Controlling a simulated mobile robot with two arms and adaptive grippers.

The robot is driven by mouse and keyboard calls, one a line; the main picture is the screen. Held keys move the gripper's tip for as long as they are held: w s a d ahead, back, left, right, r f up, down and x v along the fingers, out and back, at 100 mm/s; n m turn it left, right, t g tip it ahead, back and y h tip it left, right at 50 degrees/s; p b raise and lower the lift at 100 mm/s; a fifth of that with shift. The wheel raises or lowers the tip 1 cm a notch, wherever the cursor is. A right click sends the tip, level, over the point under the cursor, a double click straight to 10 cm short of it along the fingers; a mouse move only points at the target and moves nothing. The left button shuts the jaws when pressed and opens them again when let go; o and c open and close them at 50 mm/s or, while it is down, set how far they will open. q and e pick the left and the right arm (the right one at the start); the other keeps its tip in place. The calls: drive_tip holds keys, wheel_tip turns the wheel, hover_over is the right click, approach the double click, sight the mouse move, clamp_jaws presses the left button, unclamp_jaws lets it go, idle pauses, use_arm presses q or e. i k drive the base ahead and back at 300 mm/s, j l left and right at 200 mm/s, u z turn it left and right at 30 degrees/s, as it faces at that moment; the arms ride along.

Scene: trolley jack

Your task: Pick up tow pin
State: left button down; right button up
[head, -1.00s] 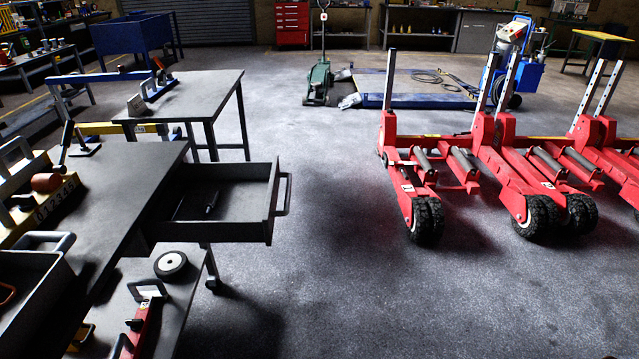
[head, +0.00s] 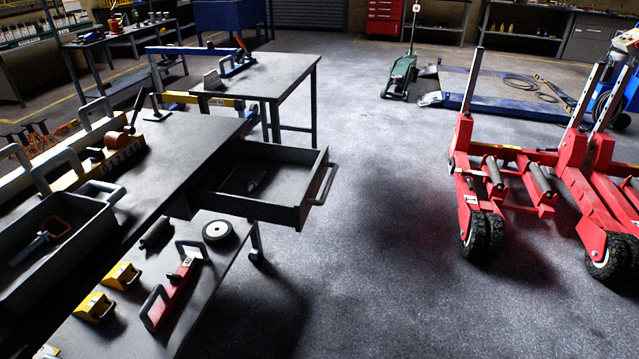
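A metal piece with a red-orange loop handle (head: 42,242) lies in the open dark tray (head: 93,232) on the workbench at the left; it looks like the tow pin, but I cannot be sure. A small dark object (head: 258,181) lies in the open drawer (head: 289,214) of the bench; it is too dark to tell what it is. Neither of my grippers is in view.
The lower shelf (head: 185,335) holds a red bar tool (head: 172,298), yellow blocks (head: 122,275) and a wheel (head: 217,231). The drawer juts into the aisle. Red wheeled lifting units (head: 478,205) stand at the right. The grey floor (head: 370,290) between is clear.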

sight(42, 238)
drive_tip(key=k+u, duration=0.1)
drive_tip(key=u, duration=0.4)
drive_tip(key=k+u, duration=0.1)
drive_tip(key=u, duration=0.9)
drive_tip(key=l, duration=0.1)
